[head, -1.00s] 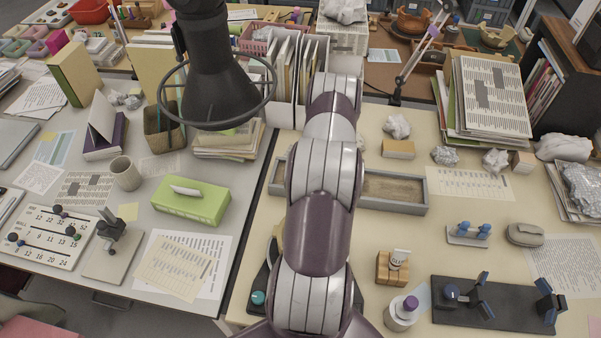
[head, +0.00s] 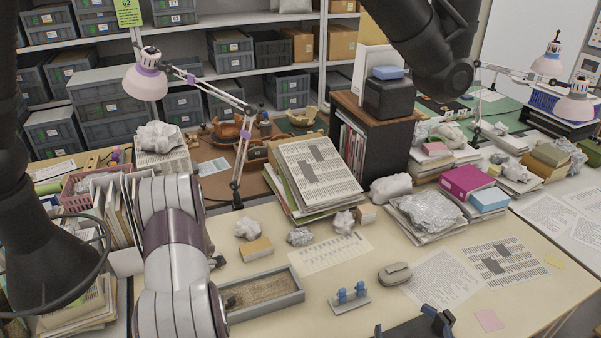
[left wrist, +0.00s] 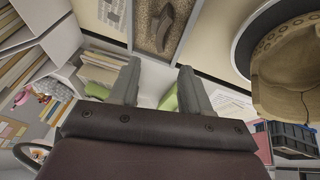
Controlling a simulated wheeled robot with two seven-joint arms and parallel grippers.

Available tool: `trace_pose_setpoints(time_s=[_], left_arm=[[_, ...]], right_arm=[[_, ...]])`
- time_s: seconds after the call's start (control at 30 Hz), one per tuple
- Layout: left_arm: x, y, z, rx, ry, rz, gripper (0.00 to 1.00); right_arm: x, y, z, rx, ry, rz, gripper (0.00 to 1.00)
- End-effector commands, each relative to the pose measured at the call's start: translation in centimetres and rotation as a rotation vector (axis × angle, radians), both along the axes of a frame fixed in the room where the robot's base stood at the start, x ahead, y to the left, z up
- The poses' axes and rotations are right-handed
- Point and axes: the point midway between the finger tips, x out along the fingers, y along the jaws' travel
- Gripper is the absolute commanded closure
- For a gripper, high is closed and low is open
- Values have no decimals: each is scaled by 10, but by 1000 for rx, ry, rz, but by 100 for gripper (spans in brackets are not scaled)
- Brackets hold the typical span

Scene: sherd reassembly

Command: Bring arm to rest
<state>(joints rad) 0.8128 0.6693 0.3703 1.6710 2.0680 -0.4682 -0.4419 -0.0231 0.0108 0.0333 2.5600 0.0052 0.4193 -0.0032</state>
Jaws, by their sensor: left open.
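My left arm, purple and silver, rises at the left of the head view; its gripper is hidden there. In the left wrist view the left gripper (left wrist: 156,80) is open, its two fingers apart with nothing held between them. Beyond the fingertips is a sand tray (left wrist: 131,22) with a dark curved sherd (left wrist: 165,25) lying on the sand. The tray (head: 270,313) also shows in the head view beside my arm, partly hidden by it. A tan rounded vessel (left wrist: 285,75) is at the right of the wrist view, cut by the edge.
Paper stacks (head: 318,175), crumpled paper (head: 248,228) and a small wooden block (head: 256,249) lie behind the tray. A desk lamp (head: 146,82) stands farther back. A stand with blue tops (head: 350,295) and a grey mouse-like object (head: 395,274) lie right. Open tabletop shows around them.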

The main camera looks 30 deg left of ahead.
Motion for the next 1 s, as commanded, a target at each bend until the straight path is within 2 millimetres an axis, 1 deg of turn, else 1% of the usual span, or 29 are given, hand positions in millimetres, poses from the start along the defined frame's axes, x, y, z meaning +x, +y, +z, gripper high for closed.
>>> trace_pose_setpoints(time_s=[0.07,0.13,0.17,0.2,0.23,0.27,0.3,0.37,0.4,0.43,0.47,0.5,0.57,0.6,0.63,0.67,0.7,0.8,0.9,1.0], left_arm=[[0,0,0,1,-6,8,53],[12,1,-2,7,-57,-26,53],[16,-1,-4,2,-68,-76,53],[22,-7,-7,-10,-84,-170,53],[28,-14,-6,-23,-98,-262,53],[38,-27,-1,-41,-116,-378,53],[56,-54,9,-77,-135,-569,53],[77,-113,28,-154,-139,-892,53],[81,-154,40,-210,-120,-1095,53],[79,-184,49,-253,-96,-1245,53],[73,-213,58,-293,-60,-1392,53],[60,-248,70,-344,0,-1583,53],[33,-290,87,-399,121,-1855,53],[14,-312,99,-415,218,-2031,53],[1,-325,107,-409,293,-2160,53],[-8,-336,115,-382,359,-2274,53],[-12,-348,124,-333,405,-2376,53],[-5,-370,138,-242,407,-2479,53],[-5,-377,139,-231,410,-2507,53],[-4,-377,139,-231,409,-2506,53]], right_arm=[[0,0,0,0,0,0,57],[0,0,0,0,0,0,57],[0,0,0,0,0,0,57],[0,0,0,0,0,0,57],[0,0,0,0,0,0,57],[0,0,0,0,0,0,57],[0,0,0,0,0,0,57],[0,0,0,0,0,0,57],[0,0,0,0,0,0,57],[0,0,0,0,0,0,57],[0,0,0,0,0,0,57],[0,0,0,0,0,0,57],[0,0,0,0,0,0,57],[0,0,0,0,0,0,57],[0,0,0,0,0,0,57],[0,0,0,0,0,0,57],[0,0,0,0,0,0,57],[0,0,0,0,0,0,57],[0,0,0,0,0,0,57],[0,0,0,0,0,0,57]])
